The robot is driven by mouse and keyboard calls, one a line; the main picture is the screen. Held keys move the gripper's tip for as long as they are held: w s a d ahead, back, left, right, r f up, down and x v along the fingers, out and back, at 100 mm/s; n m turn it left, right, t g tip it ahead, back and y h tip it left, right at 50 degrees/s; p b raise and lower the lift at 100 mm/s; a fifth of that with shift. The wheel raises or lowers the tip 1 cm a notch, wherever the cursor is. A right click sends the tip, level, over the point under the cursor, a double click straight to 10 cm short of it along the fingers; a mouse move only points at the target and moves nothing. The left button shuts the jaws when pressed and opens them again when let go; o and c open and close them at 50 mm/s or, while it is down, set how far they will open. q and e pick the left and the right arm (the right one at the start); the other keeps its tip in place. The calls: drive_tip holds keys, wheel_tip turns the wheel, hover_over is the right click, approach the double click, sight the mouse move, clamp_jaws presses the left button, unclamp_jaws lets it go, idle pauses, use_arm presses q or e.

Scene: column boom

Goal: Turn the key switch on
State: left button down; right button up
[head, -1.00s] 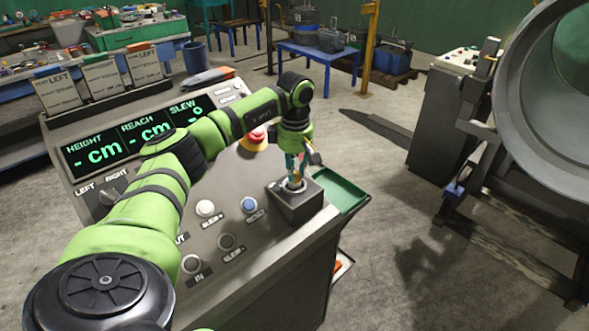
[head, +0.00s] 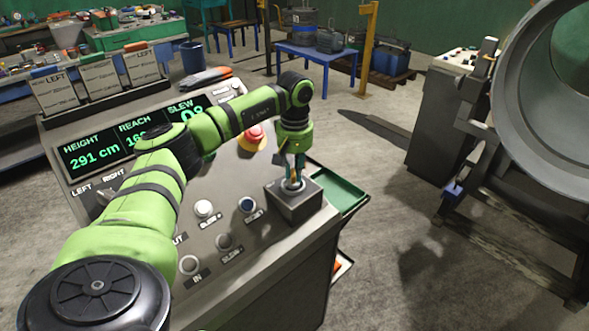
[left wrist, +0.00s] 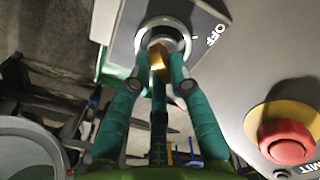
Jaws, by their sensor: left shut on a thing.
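The key switch (head: 294,199) is a grey box on the right end of the sloped console. My left gripper (head: 294,178) points down at it from above. In the left wrist view, the left gripper (left wrist: 160,62) is shut on a brass-coloured key (left wrist: 158,56), which sits in the round silver lock (left wrist: 164,36). The word OFF shows beside the lock; an ON mark is not visible. The console display (head: 95,150) is lit green, with HEIGHT at 291 cm and a REACH figure partly hidden by my arm. My right gripper is not in view.
A red emergency button (head: 253,135) on a yellow base stands close to my left forearm; it also shows in the left wrist view (left wrist: 286,139). White and blue buttons lie left of the switch. A green tray (head: 345,193) sits at the console's right side.

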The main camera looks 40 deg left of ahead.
use_arm(q)
drive_tip(key=shift+d+m, duration=0.1)
drive_tip(key=shift+m, duration=0.4)
drive_tip(key=c, duration=1.1)
unclamp_jaws()
drive_tip(key=shift+c, duration=0.2)
drive_tip(key=shift+r, duration=0.1)
wheel_tip(320, 180, up, 12)
